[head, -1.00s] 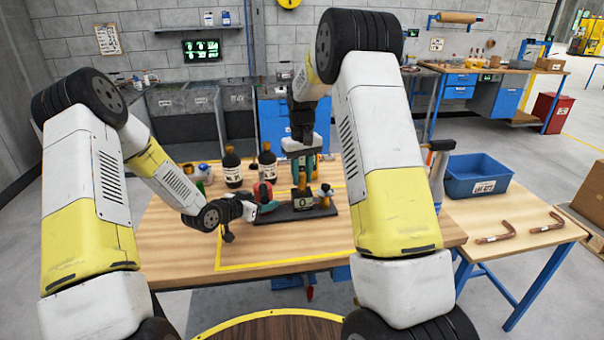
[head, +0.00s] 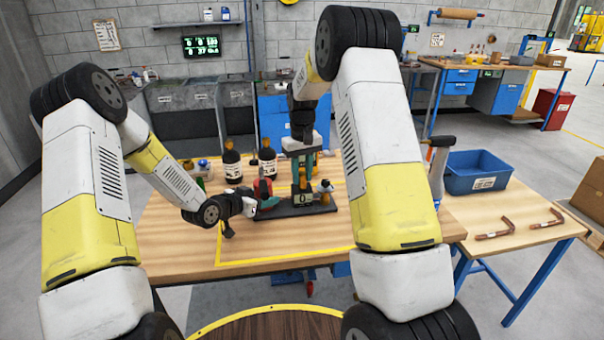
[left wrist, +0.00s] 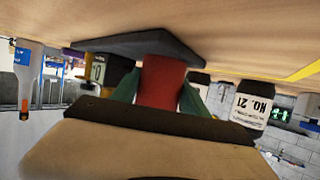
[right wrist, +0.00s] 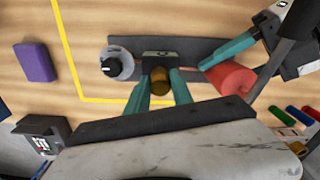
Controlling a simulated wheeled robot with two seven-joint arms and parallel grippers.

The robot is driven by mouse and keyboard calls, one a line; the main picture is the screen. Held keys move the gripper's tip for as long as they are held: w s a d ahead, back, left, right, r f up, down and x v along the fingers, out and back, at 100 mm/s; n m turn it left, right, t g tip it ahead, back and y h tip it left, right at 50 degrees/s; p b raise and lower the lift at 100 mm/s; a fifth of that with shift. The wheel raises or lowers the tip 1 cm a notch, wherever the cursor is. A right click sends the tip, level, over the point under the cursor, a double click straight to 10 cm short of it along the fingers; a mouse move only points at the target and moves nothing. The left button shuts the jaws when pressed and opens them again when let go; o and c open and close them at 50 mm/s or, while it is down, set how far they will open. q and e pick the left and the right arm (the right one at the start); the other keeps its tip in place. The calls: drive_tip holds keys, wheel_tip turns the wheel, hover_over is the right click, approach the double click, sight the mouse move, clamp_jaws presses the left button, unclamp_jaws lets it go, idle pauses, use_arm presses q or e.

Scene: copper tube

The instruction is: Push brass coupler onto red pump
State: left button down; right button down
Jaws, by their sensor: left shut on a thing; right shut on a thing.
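The red pump (head: 265,189) is a red cylinder by the left end of a dark base plate on the table. My left gripper (head: 256,204) is shut on it; the left wrist view shows the red body (left wrist: 161,82) between the teal fingers. The brass coupler (right wrist: 160,81) is a short brass cylinder held between the teal fingers of my right gripper (right wrist: 162,88), above the dark plate. In the head view my right gripper (head: 302,165) points down over the plate. The coupler is apart from the pump in the right wrist view.
The dark plate (right wrist: 205,47) also bears a dark block (right wrist: 170,50) and a white round part with a black knob (right wrist: 118,65). Bottles (head: 232,165) stand behind, left. A purple block (right wrist: 36,63) lies nearby. A blue bin (head: 476,172) and copper tubes (head: 496,228) are at right.

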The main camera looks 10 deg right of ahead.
drive_tip(key=shift+f, duration=0.1)
use_arm(q)
drive_tip(key=shift+a, duration=0.1)
use_arm(e)
drive_tip(key=c, duration=1)
unclamp_jaws()
drive_tip(key=shift+c, duration=0.2)
wheel_tip(320, 180, up, 12)
use_arm(q)
drive_tip(key=c, duration=0.5)
unclamp_jaws()
